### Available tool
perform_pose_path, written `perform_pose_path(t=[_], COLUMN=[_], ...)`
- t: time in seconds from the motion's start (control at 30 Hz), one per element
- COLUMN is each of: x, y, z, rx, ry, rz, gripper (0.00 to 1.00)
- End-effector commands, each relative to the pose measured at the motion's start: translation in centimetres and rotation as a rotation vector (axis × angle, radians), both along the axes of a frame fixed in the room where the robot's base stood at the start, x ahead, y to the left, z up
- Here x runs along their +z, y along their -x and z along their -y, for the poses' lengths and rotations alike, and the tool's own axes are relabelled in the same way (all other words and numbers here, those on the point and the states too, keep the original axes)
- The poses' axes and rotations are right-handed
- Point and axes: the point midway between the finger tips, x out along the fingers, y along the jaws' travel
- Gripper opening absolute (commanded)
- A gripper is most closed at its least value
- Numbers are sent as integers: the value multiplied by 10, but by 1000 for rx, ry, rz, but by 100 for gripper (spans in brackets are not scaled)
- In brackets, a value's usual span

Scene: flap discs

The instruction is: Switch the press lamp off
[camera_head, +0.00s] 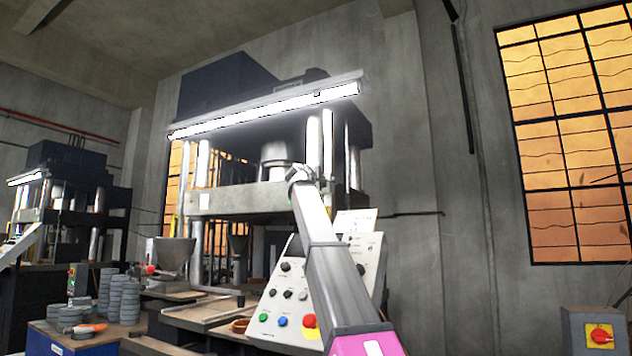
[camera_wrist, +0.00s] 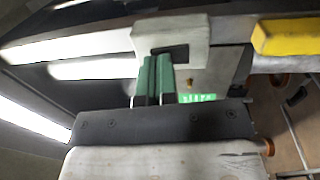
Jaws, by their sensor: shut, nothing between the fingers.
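The press lamp (camera_head: 262,109) is a long, glowing white tube across the top front of the press in the head view; it is lit. My gripper (camera_head: 299,173) is at the raised end of my arm, below the lamp in the picture, and small there. In the wrist view my gripper's green fingers (camera_wrist: 154,76) are together with nothing between them. Their tips are at a pale block (camera_wrist: 170,36) with a dark slot; I cannot tell whether they touch it or whether it is the lamp's switch. Bright strips show at the left of the wrist view.
A sloped control panel (camera_head: 274,297) with knobs and coloured buttons stands behind my arm. Stacks of grey discs (camera_head: 124,298) and a hopper (camera_head: 174,254) are at left. A yellow box with a red switch (camera_head: 597,334) is at lower right. A yellow bar (camera_wrist: 288,37) shows in the wrist view.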

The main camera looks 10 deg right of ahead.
Motion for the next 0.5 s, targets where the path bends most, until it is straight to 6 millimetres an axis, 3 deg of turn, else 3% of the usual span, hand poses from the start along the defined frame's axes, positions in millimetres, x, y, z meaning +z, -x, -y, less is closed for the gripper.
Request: perform_pose_path(t=[0.5], x=[2], y=[-7], z=[5], rx=[0], ry=[0], rz=[0], gripper=[0])
